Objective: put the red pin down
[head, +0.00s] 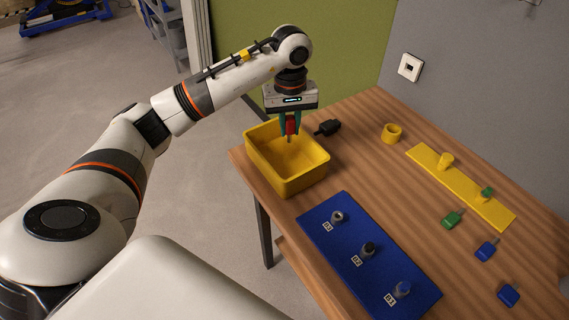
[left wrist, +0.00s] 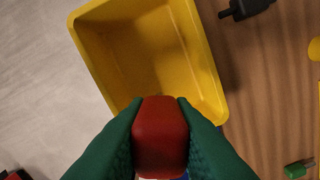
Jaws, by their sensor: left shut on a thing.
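The red pin (head: 291,126) is between the fingers of my left gripper (head: 290,124), which is shut on it. In the left wrist view the red pin (left wrist: 160,135) fills the gap between the two green fingertips. In the head view the pin points down and hangs over the yellow bin (head: 319,177). The bin also shows in the left wrist view (left wrist: 213,75), and I see nothing in its visible part. My right gripper is not in view.
A black pin (head: 328,128) lies just right of the bin. A blue board (head: 337,258) with several holders lies in front. The table middle is clear.

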